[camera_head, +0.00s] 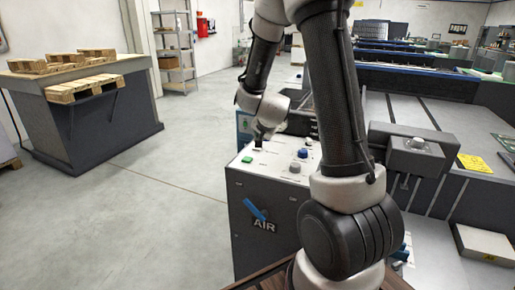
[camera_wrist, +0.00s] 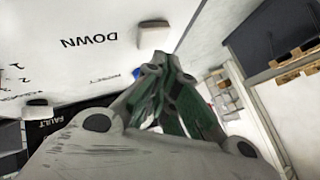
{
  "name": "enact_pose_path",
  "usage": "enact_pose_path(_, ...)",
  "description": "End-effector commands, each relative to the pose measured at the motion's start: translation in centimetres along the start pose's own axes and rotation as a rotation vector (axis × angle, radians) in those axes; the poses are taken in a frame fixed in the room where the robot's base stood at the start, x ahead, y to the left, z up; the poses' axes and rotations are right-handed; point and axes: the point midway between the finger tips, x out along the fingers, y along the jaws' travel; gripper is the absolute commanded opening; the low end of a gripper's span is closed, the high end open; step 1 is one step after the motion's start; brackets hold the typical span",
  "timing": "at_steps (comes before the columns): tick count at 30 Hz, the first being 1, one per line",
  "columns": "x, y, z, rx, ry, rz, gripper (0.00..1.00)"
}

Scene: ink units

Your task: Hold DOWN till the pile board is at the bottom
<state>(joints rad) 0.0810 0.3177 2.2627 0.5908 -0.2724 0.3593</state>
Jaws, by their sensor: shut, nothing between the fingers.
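The control panel (camera_head: 270,165) is the pale top of a dark box marked AIR. In the wrist view the upside-down word DOWN (camera_wrist: 90,41) is printed on the panel (camera_wrist: 100,65). In the head view my gripper (camera_head: 261,137) points down at the panel's far edge. I cannot pick out the pile board for sure.
The panel also bears a green button (camera_head: 247,160), a blue knob (camera_head: 303,153) and a grey knob (camera_head: 295,167). Large grey machinery (camera_head: 425,115) fills the right. A dark stand (camera_head: 90,125) with wooden pallets (camera_head: 83,87) is at the left. The floor between is clear.

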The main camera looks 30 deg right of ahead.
Motion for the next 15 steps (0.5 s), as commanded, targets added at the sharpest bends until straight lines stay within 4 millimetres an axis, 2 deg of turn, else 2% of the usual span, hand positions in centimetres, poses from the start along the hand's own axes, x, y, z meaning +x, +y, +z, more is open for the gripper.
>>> enact_pose_path(15, 0.51, 0.39, 0.40, 0.000, 0.000, 0.000, 0.00)
